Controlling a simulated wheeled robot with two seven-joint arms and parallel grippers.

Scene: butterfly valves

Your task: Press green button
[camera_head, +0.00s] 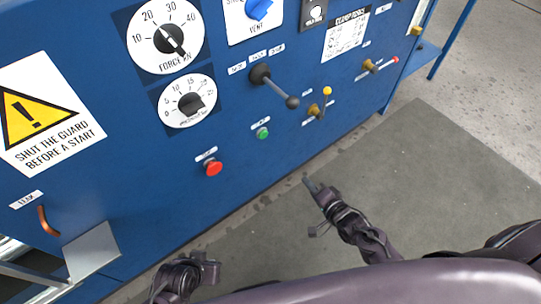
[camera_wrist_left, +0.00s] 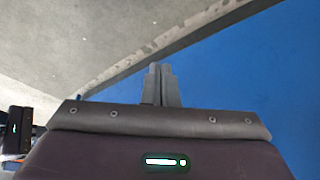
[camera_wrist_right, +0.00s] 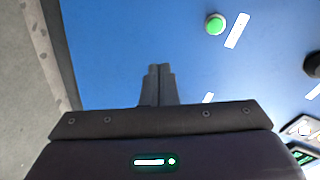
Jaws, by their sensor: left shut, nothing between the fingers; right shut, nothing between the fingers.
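The green button (camera_head: 262,133) is a small round knob on the blue panel (camera_head: 150,215), below and left of the lever with a dark ball. It also shows near the top of the right wrist view (camera_wrist_right: 215,24), beside a white label. My right gripper (camera_head: 309,185) is shut and empty, below and to the right of the button and apart from it. In the right wrist view its closed fingers (camera_wrist_right: 158,70) point toward bare blue panel. My left gripper (camera_head: 212,258) is low by the panel's bottom edge. Its closed, empty fingers (camera_wrist_left: 158,70) show in the left wrist view.
A red button (camera_head: 213,168) sits left of the green one. A copper handle (camera_head: 48,220) and grey plate (camera_head: 91,251) are at lower left. The grey floor mat (camera_head: 430,170) is clear.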

